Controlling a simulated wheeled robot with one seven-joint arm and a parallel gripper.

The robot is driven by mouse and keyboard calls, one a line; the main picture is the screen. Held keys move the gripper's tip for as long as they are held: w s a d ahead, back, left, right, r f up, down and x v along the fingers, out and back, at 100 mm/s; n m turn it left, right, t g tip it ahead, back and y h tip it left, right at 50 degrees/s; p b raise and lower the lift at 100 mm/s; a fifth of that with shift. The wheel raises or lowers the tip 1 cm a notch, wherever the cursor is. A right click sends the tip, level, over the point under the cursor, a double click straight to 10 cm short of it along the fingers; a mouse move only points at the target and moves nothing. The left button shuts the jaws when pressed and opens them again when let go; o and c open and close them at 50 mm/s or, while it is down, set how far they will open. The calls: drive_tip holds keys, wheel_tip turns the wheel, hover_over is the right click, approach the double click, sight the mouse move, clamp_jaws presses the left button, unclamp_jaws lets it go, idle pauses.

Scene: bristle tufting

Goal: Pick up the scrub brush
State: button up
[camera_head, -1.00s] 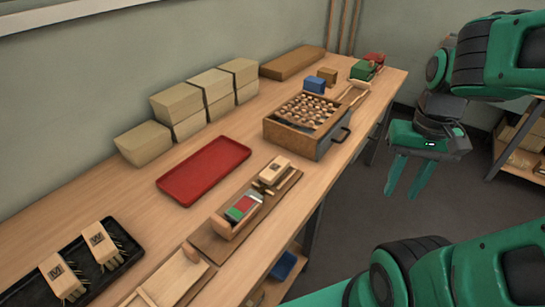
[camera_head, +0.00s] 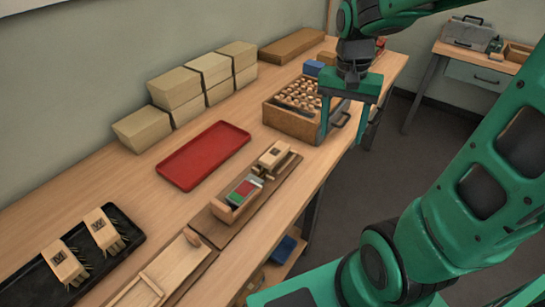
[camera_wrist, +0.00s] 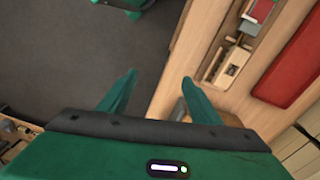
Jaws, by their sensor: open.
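Two wooden brush blocks with bristles, one (camera_head: 65,264) nearer and one (camera_head: 101,229) farther, sit on a black tray (camera_head: 137,224) at the left of the bench, each with a dark mark on top. A similar pale wooden block (camera_head: 274,155) lies at the far end of a wooden fixture in mid-bench; it also shows in the wrist view (camera_wrist: 232,69). I cannot tell which is the scrub brush. My gripper (camera_head: 345,143) points down, open and empty, in front of the drawered box near the bench's front edge. It also shows in the wrist view (camera_wrist: 160,77).
The drawered box (camera_head: 287,121) holds several round wooden pieces and has a dark handle. A red tray (camera_head: 203,156) lies empty. The wooden fixture (camera_head: 216,232) holds coloured pieces. Stacked tan boxes (camera_head: 172,88) line the wall. A side table (camera_head: 464,52) stands back right.

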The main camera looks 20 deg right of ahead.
drive_tip(key=w+a+f+m, duration=0.2)
drive_tip(key=w+a+f, duration=0.2)
drive_tip(key=w+a, duration=0.8)
hover_over(275, 151)
drive_tip(key=shift+y, duration=0.3)
wheel_tip(275, 151, down, 5)
drive_tip(key=shift+s+d+r, duration=0.1)
drive_tip(key=shift+d, duration=0.05)
drive_tip(key=shift+a+f, duration=0.2)
drive_tip(key=shift+f, duration=2.75)
drive_tip(key=c, duration=1.3)
drive_tip(key=shift+r, duration=0.2)
